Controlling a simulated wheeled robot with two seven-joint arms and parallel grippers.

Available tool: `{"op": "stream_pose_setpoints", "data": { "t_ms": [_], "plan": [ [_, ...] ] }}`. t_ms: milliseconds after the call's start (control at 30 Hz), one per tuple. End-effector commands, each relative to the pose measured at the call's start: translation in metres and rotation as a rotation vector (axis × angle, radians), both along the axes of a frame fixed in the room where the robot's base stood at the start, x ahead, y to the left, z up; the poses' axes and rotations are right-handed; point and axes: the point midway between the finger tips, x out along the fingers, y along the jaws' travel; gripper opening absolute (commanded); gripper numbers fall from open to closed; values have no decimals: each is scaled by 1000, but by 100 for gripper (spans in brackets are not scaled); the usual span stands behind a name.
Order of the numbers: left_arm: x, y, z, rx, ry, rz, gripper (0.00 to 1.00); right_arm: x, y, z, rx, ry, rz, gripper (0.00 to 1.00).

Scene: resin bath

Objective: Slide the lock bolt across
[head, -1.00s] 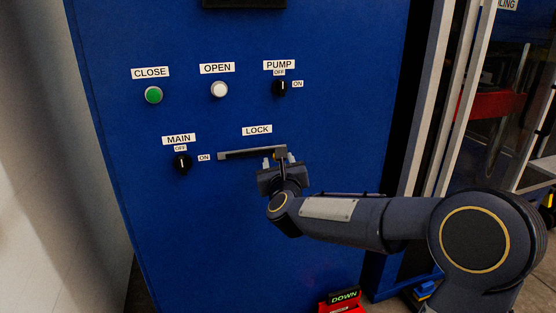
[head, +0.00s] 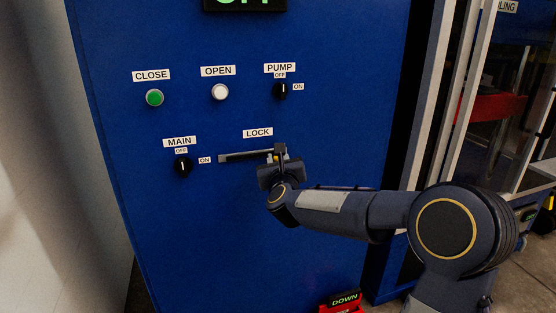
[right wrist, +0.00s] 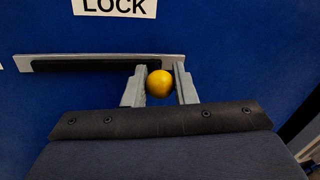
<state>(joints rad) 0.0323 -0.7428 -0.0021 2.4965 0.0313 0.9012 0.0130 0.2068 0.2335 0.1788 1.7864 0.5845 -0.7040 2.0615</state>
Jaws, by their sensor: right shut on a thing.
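The lock bolt shows as a yellow round knob (right wrist: 159,83) at the right end of a slotted grey plate (right wrist: 100,58) under the LOCK label. In the right wrist view, my right gripper (right wrist: 160,88) has its two fingers on either side of the knob, shut on it. In the head view, my right gripper (head: 279,154) is at the right end of the lock plate (head: 245,156) and mostly hides the knob. The dark slot runs clear to the left of the fingers. My left gripper is not in view.
On the blue panel (head: 330,130) are a green CLOSE button (head: 154,98), a white OPEN button (head: 220,92), a PUMP switch (head: 282,91) above the gripper and a MAIN switch (head: 183,167) to the left of the lock plate. A red DOWN unit (head: 342,301) stands low down.

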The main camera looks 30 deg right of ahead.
Motion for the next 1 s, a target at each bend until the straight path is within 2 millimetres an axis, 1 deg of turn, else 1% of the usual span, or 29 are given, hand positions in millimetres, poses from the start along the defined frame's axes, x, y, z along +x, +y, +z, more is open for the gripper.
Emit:
{"op": "stream_pose_setpoints", "data": {
  "t_ms": [100, 167, 333, 433, 500, 733, 767, 900, 1000],
  "plan": [
    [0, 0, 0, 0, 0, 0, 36, 0, 1, 0, 0, 0, 1, 0],
    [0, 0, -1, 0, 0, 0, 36, 1, 5, 0, 1, -1, 3, 0],
    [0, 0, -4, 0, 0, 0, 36, 9, 34, 0, 0, -4, 7, 0],
    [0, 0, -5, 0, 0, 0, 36, 11, 45, 0, 0, -2, 5, 0],
    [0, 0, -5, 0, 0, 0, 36, 11, 48, 0, 1, -1, 3, 0],
    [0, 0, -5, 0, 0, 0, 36, 11, 47, 0, 0, 0, 1, 0],
    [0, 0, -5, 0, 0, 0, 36, 11, 47, 0, 0, 0, 1, 26],
    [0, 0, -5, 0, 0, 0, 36, 11, 47, 0, 0, 0, 0, 44],
    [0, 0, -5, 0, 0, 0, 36, 11, 47, 0, 0, 0, 0, 45]
  ]
}}
